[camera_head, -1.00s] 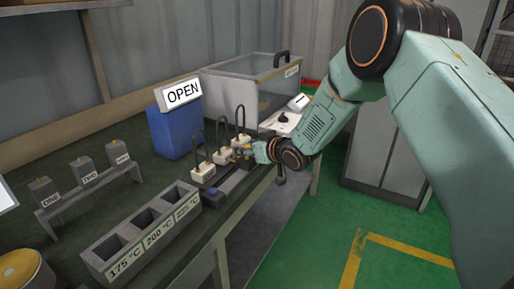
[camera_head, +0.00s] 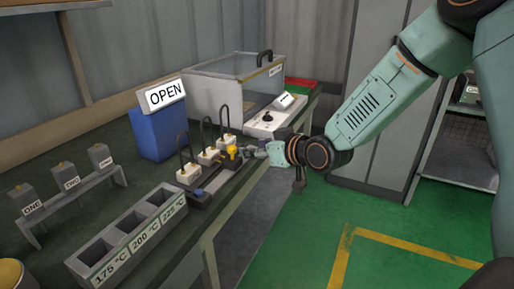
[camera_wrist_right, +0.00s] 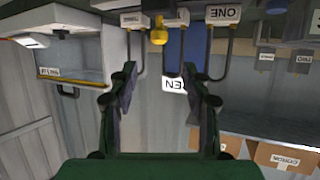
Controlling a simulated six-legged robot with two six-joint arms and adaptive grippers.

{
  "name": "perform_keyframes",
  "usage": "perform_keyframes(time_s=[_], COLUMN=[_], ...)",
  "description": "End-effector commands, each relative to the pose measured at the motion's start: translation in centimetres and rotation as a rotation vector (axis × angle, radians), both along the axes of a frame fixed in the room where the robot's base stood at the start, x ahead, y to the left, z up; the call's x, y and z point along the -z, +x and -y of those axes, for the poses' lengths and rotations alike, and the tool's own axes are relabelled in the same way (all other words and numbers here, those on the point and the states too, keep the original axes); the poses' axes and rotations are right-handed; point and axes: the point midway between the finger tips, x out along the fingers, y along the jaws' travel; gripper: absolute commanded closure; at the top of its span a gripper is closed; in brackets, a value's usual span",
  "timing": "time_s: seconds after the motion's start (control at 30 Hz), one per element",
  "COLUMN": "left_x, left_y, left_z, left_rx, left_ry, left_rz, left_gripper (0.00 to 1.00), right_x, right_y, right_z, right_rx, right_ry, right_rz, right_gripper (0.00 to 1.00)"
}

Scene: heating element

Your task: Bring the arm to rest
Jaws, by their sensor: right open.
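My right gripper (camera_head: 258,151) is at the front edge of the workbench, beside the row of heating elements. In the right wrist view my right gripper (camera_wrist_right: 165,100) has its two fingers spread apart with nothing between them. The heating elements are white blocks with dark looped rods (camera_head: 209,156), standing in a dark holder (camera_head: 213,186). A yellow knob (camera_head: 232,151) sits by the far one, close to the gripper; it also shows in the right wrist view (camera_wrist_right: 158,36). My left gripper is not in view.
A grey three-slot block (camera_head: 130,240) labelled 175, 200 and 225 °C stands at the front. A blue box with an OPEN sign (camera_head: 165,96), a clear-lidded container (camera_head: 235,85) and a rack of labelled grey blocks (camera_head: 72,187) are on the bench. Green floor (camera_head: 420,215) is free at right.

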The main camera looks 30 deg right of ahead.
Motion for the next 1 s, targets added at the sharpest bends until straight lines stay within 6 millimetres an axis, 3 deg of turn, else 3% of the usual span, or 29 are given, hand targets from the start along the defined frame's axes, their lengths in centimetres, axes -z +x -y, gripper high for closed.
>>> perform_keyframes(time_s=[0.43, 0.53, 0.77, 1.0], left_x=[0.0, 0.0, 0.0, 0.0], left_y=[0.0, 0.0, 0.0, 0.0], left_z=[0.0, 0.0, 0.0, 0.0], left_rx=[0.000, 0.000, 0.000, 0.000], left_ry=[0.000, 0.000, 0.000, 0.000], left_rz=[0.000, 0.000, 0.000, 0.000], left_gripper=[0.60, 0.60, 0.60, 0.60], right_x=[0.0, 1.4, 12.9, 22.5], right_y=[0.1, -1.3, -10.3, -22.7], right_z=[0.1, -0.1, -2.9, -4.2], right_rx=[0.016, 0.082, 0.208, 0.298], right_ry=[0.019, 0.091, 0.137, 0.064], right_rz=[-0.006, -0.070, -0.417, -0.758], right_gripper=[0.51, 0.51, 0.51, 0.51])
